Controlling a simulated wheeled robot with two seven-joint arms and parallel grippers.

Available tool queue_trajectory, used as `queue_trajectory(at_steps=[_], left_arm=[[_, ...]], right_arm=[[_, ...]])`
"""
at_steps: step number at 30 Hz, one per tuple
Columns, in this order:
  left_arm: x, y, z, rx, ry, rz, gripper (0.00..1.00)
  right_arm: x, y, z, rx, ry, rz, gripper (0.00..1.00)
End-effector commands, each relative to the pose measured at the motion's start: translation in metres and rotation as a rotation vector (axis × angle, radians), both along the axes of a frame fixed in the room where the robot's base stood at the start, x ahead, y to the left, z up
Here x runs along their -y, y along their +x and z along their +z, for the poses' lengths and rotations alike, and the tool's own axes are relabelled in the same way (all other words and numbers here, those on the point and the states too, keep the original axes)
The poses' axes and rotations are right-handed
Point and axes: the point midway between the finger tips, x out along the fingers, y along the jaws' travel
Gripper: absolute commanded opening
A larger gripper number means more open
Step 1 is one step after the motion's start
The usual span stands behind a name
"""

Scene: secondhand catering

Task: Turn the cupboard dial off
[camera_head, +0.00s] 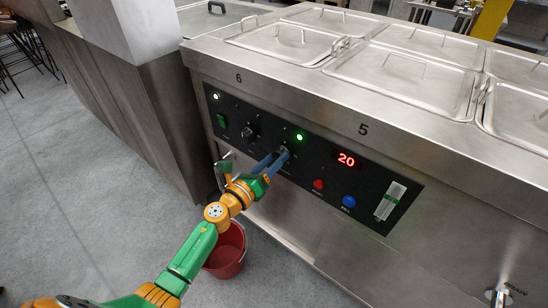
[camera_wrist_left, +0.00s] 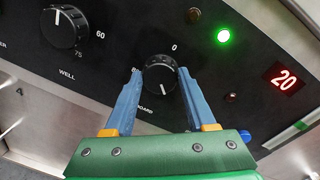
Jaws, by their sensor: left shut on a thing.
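The cupboard dial (camera_wrist_left: 161,76) is a round black knob on the black control panel, with lettering ending in "BOARD" below it. Its white pointer mark shows at the knob's lower part, and a "0" is printed above it. My left gripper (camera_head: 279,157) reaches the panel in the head view. In the left wrist view its two blue fingers stand on either side of the dial, shut on it. In the head view the fingers mostly cover the dial. My right gripper is not in view.
The well dial (camera_wrist_left: 65,28) is left of the cupboard dial. A green light (camera_head: 299,137) and a red display (camera_head: 346,159) reading 20 are lit. Red (camera_head: 319,184) and blue (camera_head: 349,201) buttons sit to the right. A red bucket (camera_head: 227,252) stands on the floor below.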

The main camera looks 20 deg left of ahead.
Motion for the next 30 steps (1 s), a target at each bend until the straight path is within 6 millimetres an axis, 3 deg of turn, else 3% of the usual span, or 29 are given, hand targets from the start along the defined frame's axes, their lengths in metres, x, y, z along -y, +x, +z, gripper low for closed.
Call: queue_trajectory(at_steps=[30], left_arm=[[-0.003,0.001,-0.002,-0.331,-0.906,0.002,0.0]], right_arm=[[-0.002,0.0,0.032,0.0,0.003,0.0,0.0]])
